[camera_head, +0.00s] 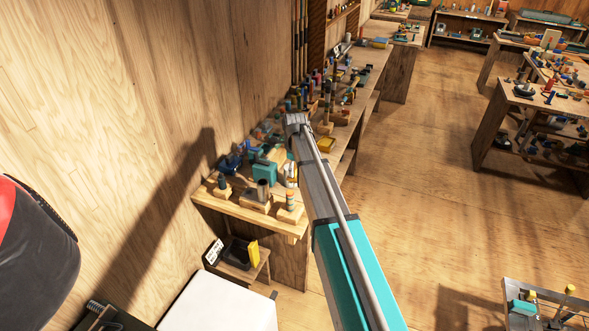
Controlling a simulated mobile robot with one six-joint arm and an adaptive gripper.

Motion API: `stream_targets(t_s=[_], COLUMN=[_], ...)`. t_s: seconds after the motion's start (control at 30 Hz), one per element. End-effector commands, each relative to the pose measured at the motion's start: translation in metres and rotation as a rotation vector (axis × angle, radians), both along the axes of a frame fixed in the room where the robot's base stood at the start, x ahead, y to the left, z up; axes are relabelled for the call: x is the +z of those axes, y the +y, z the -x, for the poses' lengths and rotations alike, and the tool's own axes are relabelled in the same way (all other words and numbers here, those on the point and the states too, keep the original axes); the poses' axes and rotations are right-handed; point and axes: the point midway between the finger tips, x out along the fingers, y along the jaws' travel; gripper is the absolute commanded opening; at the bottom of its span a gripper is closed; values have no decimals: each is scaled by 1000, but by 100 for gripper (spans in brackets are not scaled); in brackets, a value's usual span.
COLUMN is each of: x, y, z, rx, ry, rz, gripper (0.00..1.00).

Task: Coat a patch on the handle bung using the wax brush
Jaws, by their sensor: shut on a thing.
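My arm rises from the bottom of the head view to a grey joint above the left bench. My gripper cannot be made out; the arm hides the area behind it. On the near end of the bench, a pale and orange upright piece (290,199) stands on a wooden block, close to the left of my arm. It may be the handle bung, but it is too small to tell. A grey cylinder (263,189) stands on another wooden block to its left. I cannot make out the wax brush.
The long wooden bench (238,211) runs along the left wall, crowded with small tackle, including a teal box (264,171). A low stool (247,265) stands below its near end. More benches (511,92) stand at the right. The floor between is clear.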

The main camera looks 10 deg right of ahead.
Motion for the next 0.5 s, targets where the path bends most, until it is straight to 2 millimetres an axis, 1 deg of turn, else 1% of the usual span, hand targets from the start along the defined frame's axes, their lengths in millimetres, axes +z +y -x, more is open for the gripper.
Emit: stream_targets(t_s=[0.03, 0.23, 0.33, 0.5], x=[7, 21, 25, 25], y=[0, 0, 0, 0], z=[0, 0, 0, 0], rx=[0, 0, 0, 0], ry=[0, 0, 0, 0], rz=[0, 0, 0, 0], gripper=[38, 38, 38, 38])
